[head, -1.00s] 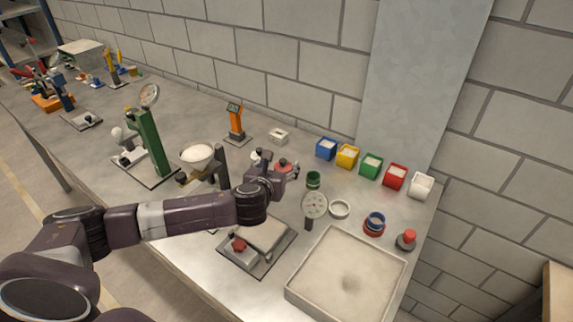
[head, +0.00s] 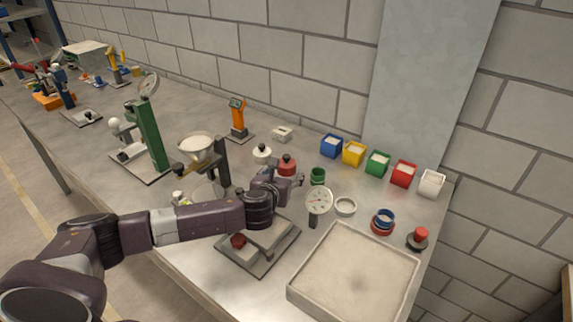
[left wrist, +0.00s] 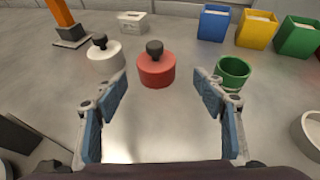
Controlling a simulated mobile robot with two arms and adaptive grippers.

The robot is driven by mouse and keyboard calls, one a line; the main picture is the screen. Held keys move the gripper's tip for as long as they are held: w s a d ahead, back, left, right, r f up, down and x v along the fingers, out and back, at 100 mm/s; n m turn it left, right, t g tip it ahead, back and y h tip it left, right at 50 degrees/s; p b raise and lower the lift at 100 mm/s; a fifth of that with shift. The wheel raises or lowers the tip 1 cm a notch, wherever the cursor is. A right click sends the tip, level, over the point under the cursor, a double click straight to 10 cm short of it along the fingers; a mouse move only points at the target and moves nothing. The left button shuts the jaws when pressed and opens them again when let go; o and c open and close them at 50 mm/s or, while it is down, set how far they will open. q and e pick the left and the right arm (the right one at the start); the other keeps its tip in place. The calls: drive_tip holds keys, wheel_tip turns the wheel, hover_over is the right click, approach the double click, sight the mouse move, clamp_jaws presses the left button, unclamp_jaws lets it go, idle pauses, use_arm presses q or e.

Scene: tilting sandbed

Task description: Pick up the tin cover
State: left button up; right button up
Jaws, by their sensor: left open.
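No thing is plainly marked as the tin cover. A squat red cylinder with a dark knob (head: 287,166) stands on the bench, and it shows in the left wrist view (left wrist: 156,71) ahead, between the lines of my fingers. A similar white one with a dark knob (head: 262,154) stands to its left, also in the left wrist view (left wrist: 105,58). An open green tin (head: 318,176) stands to the right, near my right-hand finger in the left wrist view (left wrist: 232,73). My left gripper (left wrist: 160,95) is open and empty, short of the red cylinder. My right gripper is out of view.
A sand tray (head: 291,288) fills the front right. Coloured bins, including a blue one (head: 331,146), line the wall. A funnel stand (head: 222,160) is to the left.

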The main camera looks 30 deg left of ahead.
sight(284, 168)
use_arm(q)
drive_tip(key=x, duration=0.3)
drive_tip(key=shift+w+a+r+p, duration=0.15)
drive_tip(key=shift+w+a+p, duration=0.2)
drive_tip(key=shift+w+a+f, duration=0.15)
drive_tip(key=shift+w+f, duration=0.2)
drive_tip(key=shift+w, duration=0.25)
drive_tip(key=c, duration=1.1)
